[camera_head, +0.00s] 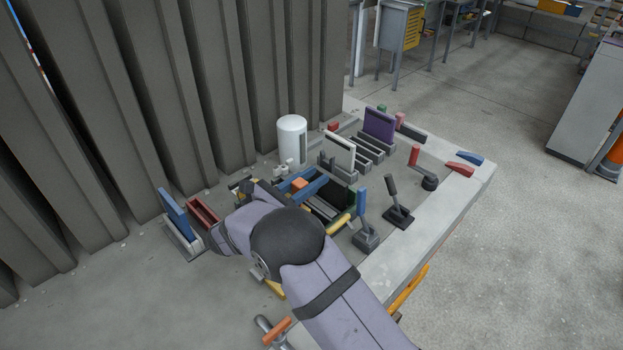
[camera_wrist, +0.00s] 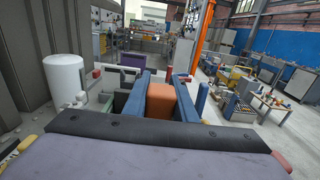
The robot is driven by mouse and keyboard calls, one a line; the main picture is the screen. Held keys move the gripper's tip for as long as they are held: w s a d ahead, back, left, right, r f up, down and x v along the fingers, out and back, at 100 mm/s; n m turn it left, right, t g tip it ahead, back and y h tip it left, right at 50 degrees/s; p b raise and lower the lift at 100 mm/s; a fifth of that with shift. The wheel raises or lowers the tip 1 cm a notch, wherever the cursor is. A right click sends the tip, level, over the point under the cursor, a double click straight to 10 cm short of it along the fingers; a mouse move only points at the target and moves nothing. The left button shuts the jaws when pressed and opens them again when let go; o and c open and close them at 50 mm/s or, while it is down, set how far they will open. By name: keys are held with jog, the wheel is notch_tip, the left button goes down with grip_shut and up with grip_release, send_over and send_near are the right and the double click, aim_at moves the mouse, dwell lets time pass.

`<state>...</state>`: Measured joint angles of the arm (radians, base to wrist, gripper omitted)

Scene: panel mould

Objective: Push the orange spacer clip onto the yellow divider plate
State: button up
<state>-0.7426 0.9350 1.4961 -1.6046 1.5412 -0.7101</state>
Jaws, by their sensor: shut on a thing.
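The orange spacer clip (camera_head: 299,184) is held between the blue fingers of my gripper (camera_head: 303,181), above the grey panel mould. In the wrist view the clip (camera_wrist: 161,103) shows as an orange block between the two blue fingers (camera_wrist: 164,92). My gripper is shut on it. I cannot make out the yellow divider plate clearly in either view; my arm and gripper cover part of the mould. A yellow bar (camera_head: 341,222) shows beside the gripper, but I cannot tell whether it belongs to the plate. The clip's underside is hidden.
A white plate (camera_head: 339,150) and a purple plate (camera_head: 379,126) stand upright behind the gripper. A white cylinder (camera_head: 292,138) stands at the back. A blue plate (camera_head: 173,213) stands at left. Several levers, including a black one (camera_head: 393,198), stand at right. The mould's right rim is mostly clear.

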jog(key=shift+s+d+f, duration=0.1)
jog(key=shift+f, duration=0.6)
dwell(1.7)
jog(key=shift+a, duration=0.25)
dwell(1.8)
